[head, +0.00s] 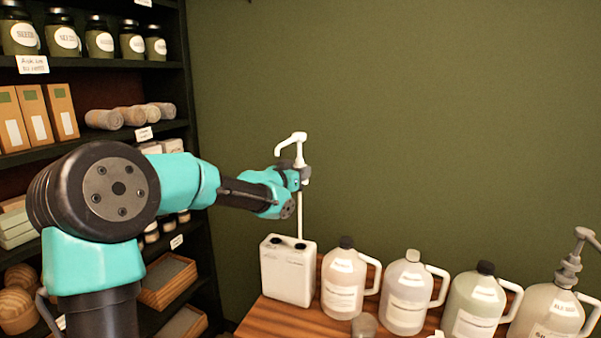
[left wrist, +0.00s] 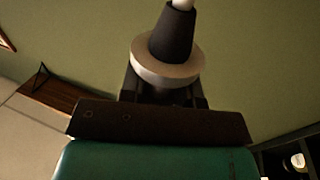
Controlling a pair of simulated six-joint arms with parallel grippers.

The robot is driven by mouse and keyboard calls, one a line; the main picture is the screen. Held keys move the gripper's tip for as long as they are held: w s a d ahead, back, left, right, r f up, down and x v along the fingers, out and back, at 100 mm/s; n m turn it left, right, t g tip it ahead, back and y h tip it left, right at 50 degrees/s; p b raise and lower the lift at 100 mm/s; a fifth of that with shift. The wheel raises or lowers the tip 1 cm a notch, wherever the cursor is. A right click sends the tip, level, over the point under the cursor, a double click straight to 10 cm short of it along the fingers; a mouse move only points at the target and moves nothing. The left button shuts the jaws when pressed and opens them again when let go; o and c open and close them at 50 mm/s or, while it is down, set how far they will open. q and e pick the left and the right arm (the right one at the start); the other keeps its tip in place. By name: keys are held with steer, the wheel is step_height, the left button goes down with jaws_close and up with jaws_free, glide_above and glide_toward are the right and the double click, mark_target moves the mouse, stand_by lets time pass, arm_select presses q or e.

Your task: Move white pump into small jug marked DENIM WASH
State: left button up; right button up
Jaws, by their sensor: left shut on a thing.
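My left gripper (head: 300,178) is shut on the white pump (head: 292,140) just below its spouted head, holding it upright in the air. The pump's thin white tube (head: 299,215) hangs straight down over a white two-holed canister (head: 288,278). The tube's lower end is at the right hole; I cannot tell whether it is inside. In the left wrist view, a dark collar (left wrist: 174,38) and pale ring (left wrist: 168,66) show at the jaws. Handled jugs stand right of the canister: pale (head: 343,290), whitish (head: 405,300) and greenish (head: 477,308). Their labels are too small to read, so I cannot pick out DENIM WASH.
A jug with a grey pump (head: 568,262) stands at the far right. A small cup (head: 364,325) sits at the front of the wooden table (head: 268,318). A dark shelf (head: 110,63) with jars and boxes fills the left. The space above the jugs is clear.

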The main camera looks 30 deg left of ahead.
arm_select(q)
steer(key=s+d, duration=0.2)
steer(key=s, duration=1)
steer(key=s+d+r, duration=0.1)
steer(key=s, duration=1.1)
steer(key=shift+d, duration=0.4)
